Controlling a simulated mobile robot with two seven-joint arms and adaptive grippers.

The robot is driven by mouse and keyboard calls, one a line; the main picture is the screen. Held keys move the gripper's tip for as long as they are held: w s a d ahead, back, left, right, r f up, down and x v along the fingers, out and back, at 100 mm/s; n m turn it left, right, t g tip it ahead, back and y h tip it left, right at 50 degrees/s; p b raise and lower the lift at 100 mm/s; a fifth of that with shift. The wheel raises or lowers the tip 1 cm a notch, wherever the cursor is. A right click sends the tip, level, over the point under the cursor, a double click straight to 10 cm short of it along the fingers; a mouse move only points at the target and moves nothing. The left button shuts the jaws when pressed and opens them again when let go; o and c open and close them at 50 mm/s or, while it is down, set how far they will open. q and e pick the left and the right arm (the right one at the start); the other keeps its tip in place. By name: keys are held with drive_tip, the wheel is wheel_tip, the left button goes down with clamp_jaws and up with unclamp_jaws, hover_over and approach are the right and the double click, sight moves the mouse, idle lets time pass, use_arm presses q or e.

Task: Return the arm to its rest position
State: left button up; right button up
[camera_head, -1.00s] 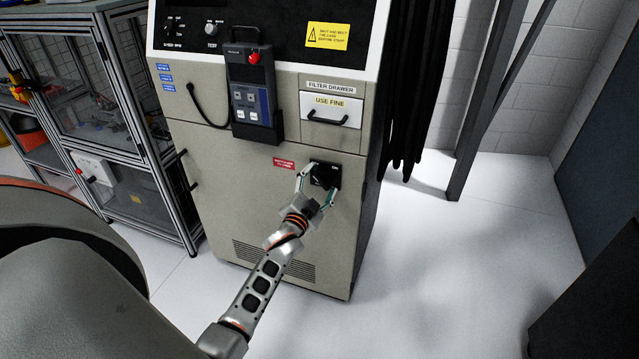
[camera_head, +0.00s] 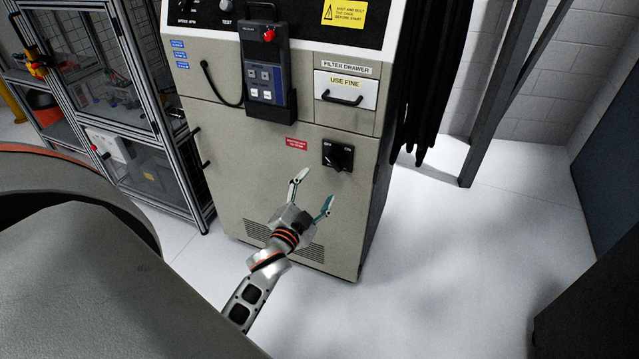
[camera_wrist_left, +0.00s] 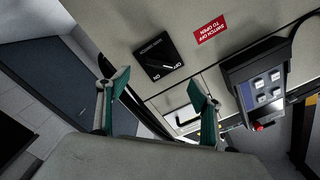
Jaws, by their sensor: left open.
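My left gripper (camera_head: 313,192) is open and empty, its two fingers spread apart in front of the lower part of the beige cabinet (camera_head: 240,180). The fingers also show in the left wrist view (camera_wrist_left: 160,92). The black rotary switch (camera_head: 338,155) sits on the cabinet front, above and to the right of the fingertips and apart from them. In the left wrist view the switch (camera_wrist_left: 158,57) shows beyond the fingers, with its ON and OFF marks. My right gripper does not show.
A teach pendant (camera_head: 265,80) hangs in a holder on the cabinet. A filter drawer (camera_head: 345,90) is shut at upper right. A framed glass cell (camera_head: 110,80) stands at left, a dark post (camera_head: 490,110) at right. The floor (camera_head: 440,270) at right is clear.

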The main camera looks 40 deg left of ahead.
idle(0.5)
use_arm(q)
drive_tip(key=s+d+f+n+g+h, duration=0.1)
drive_tip(key=s+d+f+g+h, duration=0.2)
drive_tip(key=s+d+f, duration=0.5)
drive_tip(key=s+d+f+g+h+p, duration=0.1)
drive_tip(key=s+d+f+g+h, duration=0.2)
drive_tip(key=s+d+f, duration=0.6)
drive_tip(key=s+d+g, duration=0.1)
drive_tip(key=s+d, duration=0.2)
drive_tip(key=s, duration=0.3)
drive_tip(key=shift+s+d+n+h, duration=0.15)
drive_tip(key=shift+s+n+h, duration=0.15)
drive_tip(key=shift+n, duration=0.1)
